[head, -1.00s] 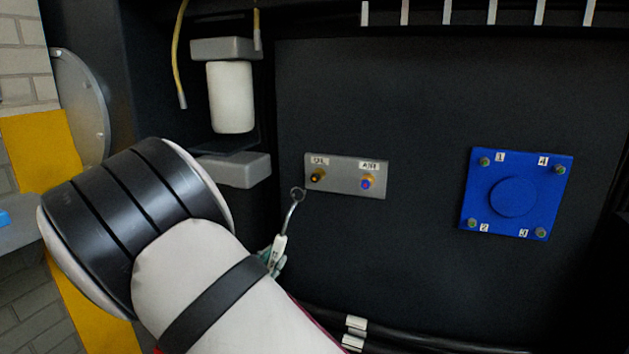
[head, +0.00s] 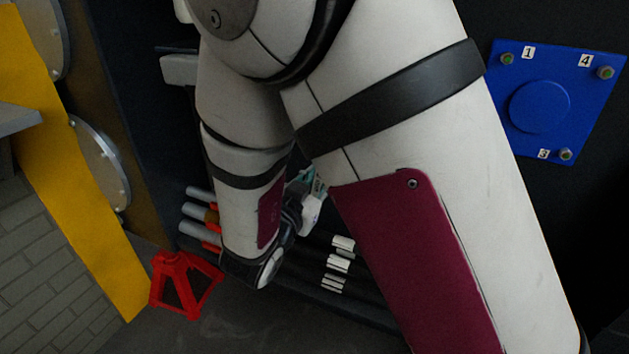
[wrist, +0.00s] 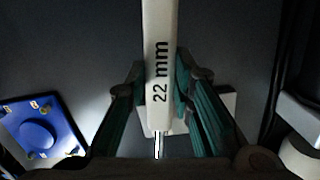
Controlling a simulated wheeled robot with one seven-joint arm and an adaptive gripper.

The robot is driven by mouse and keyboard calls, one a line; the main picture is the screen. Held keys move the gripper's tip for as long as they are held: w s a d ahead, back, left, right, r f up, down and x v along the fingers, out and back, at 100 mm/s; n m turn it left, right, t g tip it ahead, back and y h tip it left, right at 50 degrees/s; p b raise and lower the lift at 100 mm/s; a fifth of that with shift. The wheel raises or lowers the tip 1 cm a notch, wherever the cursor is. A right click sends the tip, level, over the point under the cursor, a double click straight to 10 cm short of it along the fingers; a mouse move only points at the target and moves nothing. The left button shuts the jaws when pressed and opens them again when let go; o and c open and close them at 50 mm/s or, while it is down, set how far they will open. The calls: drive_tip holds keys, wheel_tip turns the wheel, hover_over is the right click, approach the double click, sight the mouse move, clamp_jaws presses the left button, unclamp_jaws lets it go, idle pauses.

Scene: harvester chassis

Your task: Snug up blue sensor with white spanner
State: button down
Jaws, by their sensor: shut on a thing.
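My gripper (wrist: 160,88) is shut on the white spanner (wrist: 161,45), whose white handle is marked "22 mm". The handle sits between the teal fingers, and a bit of bare metal shaft shows at its lower end. The spanner's ring end cannot be made out. In the head view my gripper (head: 308,192) shows only in part behind my arm.
A blue plate (head: 540,106) with a round cover and corner bolts is at the upper right; it also shows in the wrist view (wrist: 37,137). A red frame-like stand (head: 182,283) is at lower left. Pipes with white clips (head: 338,264) run along the panel's bottom.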

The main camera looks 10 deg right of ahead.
drive_tip(key=shift+r+x, duration=0.1)
drive_tip(key=shift+x, duration=1.1)
drive_tip(key=shift+r+x, duration=0.15)
drive_tip(key=shift+x, duration=2.35)
drive_tip(key=shift+r, duration=0.2)
drive_tip(key=shift+w+a+r+m+b, duration=0.2)
drive_tip(key=shift+w+a+m+b, duration=0.2)
drive_tip(key=shift+a, duration=0.2)
drive_tip(key=shift+w+a+r+m+b, duration=0.2)
drive_tip(key=shift+w+a+m+b, duration=0.15)
drive_tip(key=shift+a+m, duration=0.2)
drive_tip(key=shift+w, duration=0.1)
drive_tip(key=shift+w+a+r+m+b, duration=0.3)
drive_tip(key=shift+w+a+m, duration=0.05)
drive_tip(key=shift+a+m, duration=0.2)
drive_tip(key=shift+w+a+r+m+b, duration=0.3)
drive_tip(key=shift+w+a+m, duration=0.1)
drive_tip(key=shift+a, duration=0.1)
